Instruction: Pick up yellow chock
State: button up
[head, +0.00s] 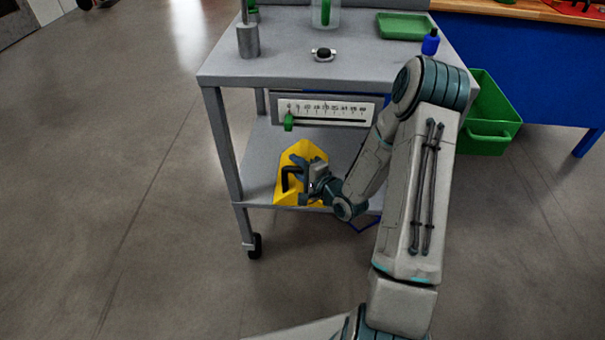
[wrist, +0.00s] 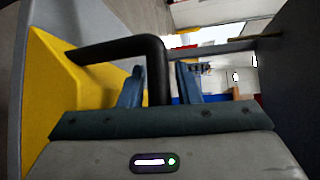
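The yellow chock (head: 284,187) is a wedge with a black handle and sits on the lower shelf of the grey cart. My gripper (head: 292,165) is at the chock's handle, reaching in over the front of the lower shelf. In the wrist view the chock (wrist: 50,85) fills the left side, and its black handle (wrist: 150,52) bends down between the two blue fingers of my gripper (wrist: 160,85). The fingers stand apart on either side of the handle, with a gap visible on the right. The lower end of the handle is hidden behind my gripper.
The grey cart's top (head: 285,65) overhangs the lower shelf (head: 258,160). A scale panel with a green slider (head: 289,122) hangs under the top, above my gripper. A green bin (head: 488,125) stands at the right. The floor at the left is clear.

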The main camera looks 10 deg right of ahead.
grip_shut()
jog(key=shift+r, duration=0.15)
jog(key=shift+r+p, duration=0.9)
jog(key=shift+r, duration=0.7)
jog(key=shift+s+d+r, duration=0.1)
jog(key=f+p+v, duration=0.2)
jog(key=p+v, duration=0.2)
jog(key=v, duration=1.3)
jog(key=shift+s+f+p, duration=0.25)
jog(key=shift+s+p, duration=0.15)
jog(key=shift+s, duration=0.05)
jog(key=shift+d, duration=0.15)
